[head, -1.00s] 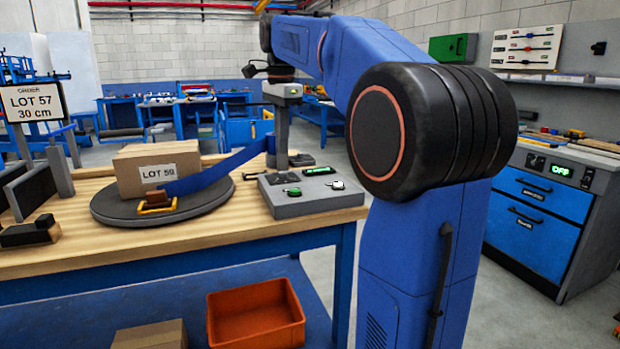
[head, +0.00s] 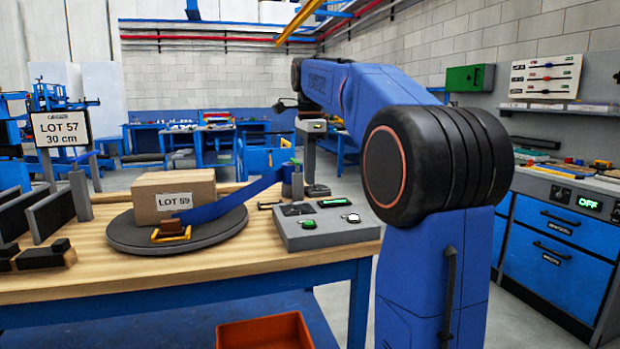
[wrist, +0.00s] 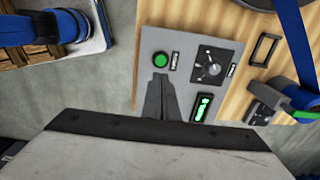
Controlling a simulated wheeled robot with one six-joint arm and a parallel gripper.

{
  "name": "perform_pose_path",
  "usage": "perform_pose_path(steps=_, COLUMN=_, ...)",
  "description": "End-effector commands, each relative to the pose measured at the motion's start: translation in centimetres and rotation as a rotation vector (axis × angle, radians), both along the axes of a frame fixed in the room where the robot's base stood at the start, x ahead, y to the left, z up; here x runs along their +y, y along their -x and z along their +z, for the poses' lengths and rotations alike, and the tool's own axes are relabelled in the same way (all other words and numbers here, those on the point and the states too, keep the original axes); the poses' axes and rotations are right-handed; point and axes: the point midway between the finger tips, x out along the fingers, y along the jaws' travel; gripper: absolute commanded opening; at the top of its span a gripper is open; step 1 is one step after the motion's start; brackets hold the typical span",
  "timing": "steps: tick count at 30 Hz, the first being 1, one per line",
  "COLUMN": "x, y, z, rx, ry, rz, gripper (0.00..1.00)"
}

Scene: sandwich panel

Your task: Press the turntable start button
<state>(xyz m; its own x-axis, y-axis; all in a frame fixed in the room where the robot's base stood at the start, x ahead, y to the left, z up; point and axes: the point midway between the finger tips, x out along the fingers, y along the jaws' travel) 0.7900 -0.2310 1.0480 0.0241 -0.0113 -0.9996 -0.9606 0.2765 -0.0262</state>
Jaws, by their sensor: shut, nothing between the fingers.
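The grey control panel (head: 330,235) sits on the wooden bench, right of the round dark turntable (head: 128,238). A green-lit display (wrist: 203,106) lies nearer my gripper. My gripper (wrist: 159,78) is shut and empty, with its fingertips just below the green button in the picture. I cannot tell its height over the panel. A box marked LOT 59 (head: 172,192) stands on the turntable.
A sign reading LOT 57, 30 cm (head: 62,128) stands at left. An orange bin (head: 265,333) is below the bench. A cabinet with an OFF display (head: 561,195) stands at right.

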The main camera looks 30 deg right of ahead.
Motion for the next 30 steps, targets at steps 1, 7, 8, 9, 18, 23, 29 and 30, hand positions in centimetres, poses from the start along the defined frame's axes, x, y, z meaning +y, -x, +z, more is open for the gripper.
perform_pose_path(steps=1, x=0.0, y=0.1, z=-0.9, rx=0.004, ry=-0.001, rz=0.0, gripper=0.0)
perform_pose_path(steps=7, x=0.0, y=0.0, z=-4.4, rx=0.003, ry=-0.001, rz=0.0, gripper=0.0)
perform_pose_path(steps=8, x=0.0, y=0.0, z=-5.0, rx=0.002, ry=-0.001, rz=0.0, gripper=0.0)
perform_pose_path(steps=9, x=0.0, y=0.0, z=-5.7, rx=0.003, ry=-0.001, rz=0.0, gripper=0.0)
perform_pose_path(steps=18, x=-0.1, y=-0.2, z=-10.1, rx=0.002, ry=-0.001, rz=0.0, gripper=0.0)
perform_pose_path(steps=23, x=-0.1, y=-0.2, z=-11.2, rx=0.001, ry=0.0, rz=0.0, gripper=0.0)
perform_pose_path(steps=29, x=-0.1, y=-0.2, z=-11.5, rx=0.0, ry=0.0, rz=0.0, gripper=0.0)
perform_pose_path(steps=30, x=-0.1, y=-0.2, z=-11.5, rx=0.0, ry=0.0, rz=0.0, gripper=0.0)
